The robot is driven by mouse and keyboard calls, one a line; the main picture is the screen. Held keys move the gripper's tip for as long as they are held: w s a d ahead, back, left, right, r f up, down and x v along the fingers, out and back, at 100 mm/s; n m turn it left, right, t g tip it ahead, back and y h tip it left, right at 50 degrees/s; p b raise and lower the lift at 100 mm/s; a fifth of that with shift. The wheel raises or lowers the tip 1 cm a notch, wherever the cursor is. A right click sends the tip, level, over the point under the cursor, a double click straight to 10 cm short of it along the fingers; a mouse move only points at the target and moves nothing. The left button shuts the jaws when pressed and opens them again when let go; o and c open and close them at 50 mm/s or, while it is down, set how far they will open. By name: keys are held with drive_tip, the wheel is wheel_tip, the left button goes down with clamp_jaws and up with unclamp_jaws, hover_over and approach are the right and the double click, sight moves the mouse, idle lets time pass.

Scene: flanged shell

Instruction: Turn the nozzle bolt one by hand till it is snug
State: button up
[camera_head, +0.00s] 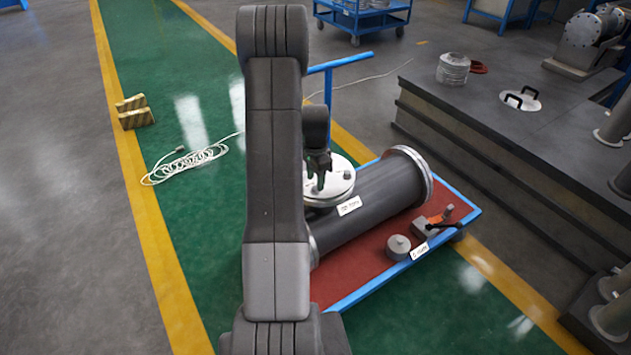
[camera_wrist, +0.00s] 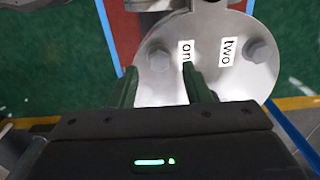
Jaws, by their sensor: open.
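The nozzle's round pale metal cover (camera_head: 343,192) sits on top of the dark grey shell (camera_head: 372,205). In the wrist view the cover (camera_wrist: 225,85) carries two hex bolts. The left bolt, nozzle bolt one (camera_wrist: 160,60), is beside a label reading "on", its end hidden by a finger. The other bolt (camera_wrist: 259,52) is beside a label reading "two". My gripper (camera_head: 319,172) points down over the cover. In the wrist view my gripper (camera_wrist: 163,85) is open, its fingers either side of bolt one's line. I cannot tell whether they touch it.
The shell lies on a red-topped cart (camera_head: 345,283) with a blue frame. A small grey round part (camera_head: 398,247) and an orange-and-black tool (camera_head: 440,218) lie on it. A white cable coil (camera_head: 185,165) is on the green floor. A dark platform (camera_head: 500,125) stands right.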

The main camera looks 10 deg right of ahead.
sight(315, 187)
wheel_tip(315, 187, up, 12)
idle(0.3)
drive_tip(key=shift+f, duration=0.15)
wheel_tip(315, 187, down, 14)
drive_tip(key=shift+r, duration=0.15)
idle(0.4)
